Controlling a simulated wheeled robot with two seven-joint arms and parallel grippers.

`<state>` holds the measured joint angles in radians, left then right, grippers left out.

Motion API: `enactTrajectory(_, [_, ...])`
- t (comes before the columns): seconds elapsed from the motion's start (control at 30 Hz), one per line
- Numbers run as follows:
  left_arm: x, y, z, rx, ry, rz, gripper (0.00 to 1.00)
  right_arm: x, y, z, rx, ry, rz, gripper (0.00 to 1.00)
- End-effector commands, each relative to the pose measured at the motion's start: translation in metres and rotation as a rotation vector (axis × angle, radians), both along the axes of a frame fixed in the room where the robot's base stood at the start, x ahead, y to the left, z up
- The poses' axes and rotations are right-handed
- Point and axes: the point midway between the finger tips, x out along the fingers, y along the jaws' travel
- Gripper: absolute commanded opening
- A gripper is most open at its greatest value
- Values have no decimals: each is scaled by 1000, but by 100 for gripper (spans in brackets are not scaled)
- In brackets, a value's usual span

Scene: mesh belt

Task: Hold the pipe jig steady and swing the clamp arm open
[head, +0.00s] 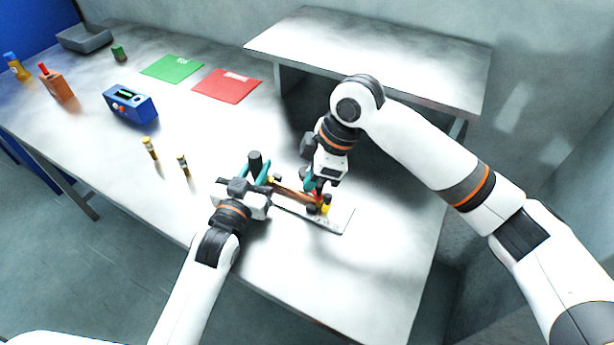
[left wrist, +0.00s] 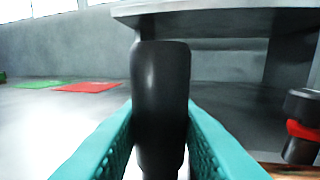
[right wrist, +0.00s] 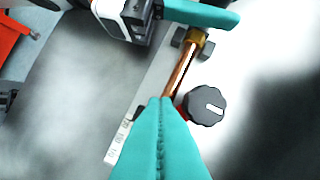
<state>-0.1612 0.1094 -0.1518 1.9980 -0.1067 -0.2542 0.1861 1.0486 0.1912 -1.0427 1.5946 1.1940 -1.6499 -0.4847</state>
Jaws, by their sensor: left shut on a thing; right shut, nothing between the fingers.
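The pipe jig is a pale plate (head: 341,221) near the table's front edge, with a copper pipe (head: 290,190) along it. My left gripper (head: 262,169) is shut on the jig's upright black handle (left wrist: 160,85) at its left end. My right gripper (head: 311,184) is shut and empty, pointing down at the jig's right part. In the right wrist view its fingertips (right wrist: 160,103) are beside the pipe (right wrist: 179,75) and left of a black knob (right wrist: 206,107). A bit of red clamp part (right wrist: 182,112) shows under the knob; the fingers hide most of it, so contact is unclear.
Two small yellow-and-dark pieces (head: 150,149) (head: 184,166) stand left of the jig. A blue device (head: 131,104), a green mat (head: 173,68) and a red mat (head: 227,86) lie further back. A raised shelf (head: 370,50) stands behind my right arm. The front right table is clear.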

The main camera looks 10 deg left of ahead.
Motion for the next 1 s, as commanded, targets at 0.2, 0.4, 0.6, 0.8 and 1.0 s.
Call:
enactTrajectory(0.2, [0, 1, 0, 2, 0, 1, 0, 4, -7, 0, -1, 0, 6, 0])
enactTrajectory(0.4, [0, 0, 0, 2, -1, 1, 0, 7, -11, 0, -1, 0, 4, 0])
enactTrajectory(0.6, [0, 0, 0, 1, -1, 1, 0, 10, -14, 0, -1, 1, 3, 0])
enactTrajectory(0.8, [0, 0, 0, 1, -1, 1, 0, 11, -15, 0, -1, 0, 4, 0])
enactTrajectory(1.0, [0, 0, 0, 1, -1, 1, 0, 12, -16, 0, -1, 0, 4, 0])
